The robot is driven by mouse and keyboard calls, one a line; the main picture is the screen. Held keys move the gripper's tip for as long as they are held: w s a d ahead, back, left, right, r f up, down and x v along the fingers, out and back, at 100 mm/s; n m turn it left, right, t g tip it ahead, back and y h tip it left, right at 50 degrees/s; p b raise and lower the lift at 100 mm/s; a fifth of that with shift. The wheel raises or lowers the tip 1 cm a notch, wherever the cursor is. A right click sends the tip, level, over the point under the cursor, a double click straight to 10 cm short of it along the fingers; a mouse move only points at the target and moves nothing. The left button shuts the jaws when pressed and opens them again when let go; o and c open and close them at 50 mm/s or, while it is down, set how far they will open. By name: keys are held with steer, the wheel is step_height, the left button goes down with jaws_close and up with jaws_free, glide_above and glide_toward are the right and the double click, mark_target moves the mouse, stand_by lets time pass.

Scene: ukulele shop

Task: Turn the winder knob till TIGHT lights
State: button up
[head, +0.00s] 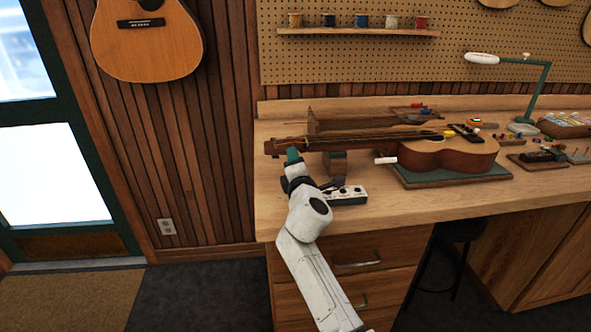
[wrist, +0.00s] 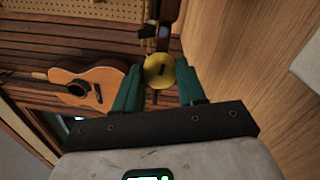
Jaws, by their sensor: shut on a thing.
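A ukulele (head: 455,155) lies on the bench with its neck pointing left, its headstock end (head: 278,146) near my gripper. My gripper (head: 293,154) is at that end of the neck in the head view. In the wrist view its green fingers (wrist: 160,84) are shut on a round yellow winder knob (wrist: 158,70) with a dark mark at its middle. The knob is hidden in the head view. A small white box (head: 346,196) with dark round spots lies on the bench beside my arm; its lettering is too small to read, and I see no clear light on it.
A block (head: 336,164) stands under the neck, and a green mat (head: 450,178) lies under the body. A wooden trough (head: 350,120) is behind the neck. A lamp (head: 525,126) and small tools crowd the bench's right. The bench front right of the white box is clear.

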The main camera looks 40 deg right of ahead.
steer(key=m+b, duration=0.2)
steer(key=m, duration=0.1)
steer(key=m+b, duration=0.2)
steer(key=m, duration=0.1)
steer(key=shift+f+g, duration=0.2)
steer(key=shift+g, duration=0.1)
stand_by(0.4)
steer(key=o, duration=0.8)
steer(key=shift+r, duration=0.1)
steer(key=shift+s, duration=0.1)
steer(key=v, duration=1)
steer(key=shift+s+a, duration=0.2)
steer(key=shift+a, duration=0.1)
